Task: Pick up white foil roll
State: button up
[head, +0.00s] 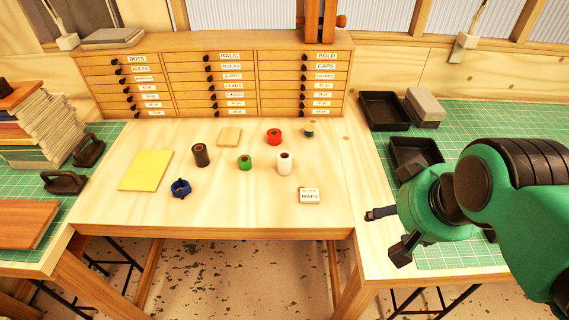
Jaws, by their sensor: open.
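The white foil roll (284,163) stands upright on the wooden table (240,215), right of the middle. A green roll (245,163) stands to its left, and a red roll (274,137) is behind it. My gripper (383,232) is open and empty at the right, near the table's right front edge. It is well apart from the white roll, to its right and nearer the camera. Part of the gripper is hidden behind my green arm.
A dark brown roll (201,155), a blue ring-shaped roll (181,188), a yellow pad (146,170) and a small labelled box (309,195) are on the table. A drawer cabinet (215,84) stands behind. Black trays (384,111) lie at the right. The table's front middle is clear.

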jog(key=w+a+r+n+g+p, duration=0.1)
jog(key=w+a+r+p, duration=0.1)
jog(key=w, duration=0.4)
jog(key=w+a+r+p, duration=0.1)
jog(key=w+r+p, duration=0.2)
jog(key=w, duration=0.2)
jog(key=n+g+p, duration=0.5)
jog(key=p, duration=0.7)
send_over(285, 163)
jog(key=w, duration=0.3)
notch_tip(285, 163, down, 14)
jog(key=shift+a+f, duration=0.2)
jog(key=shift+a, duration=0.05)
jog(key=shift+f, duration=0.1)
notch_tip(285, 163, down, 8)
jog(key=shift+f+b, duration=0.15)
jog(key=shift+b, duration=0.2)
jog(key=shift+f, duration=0.1)
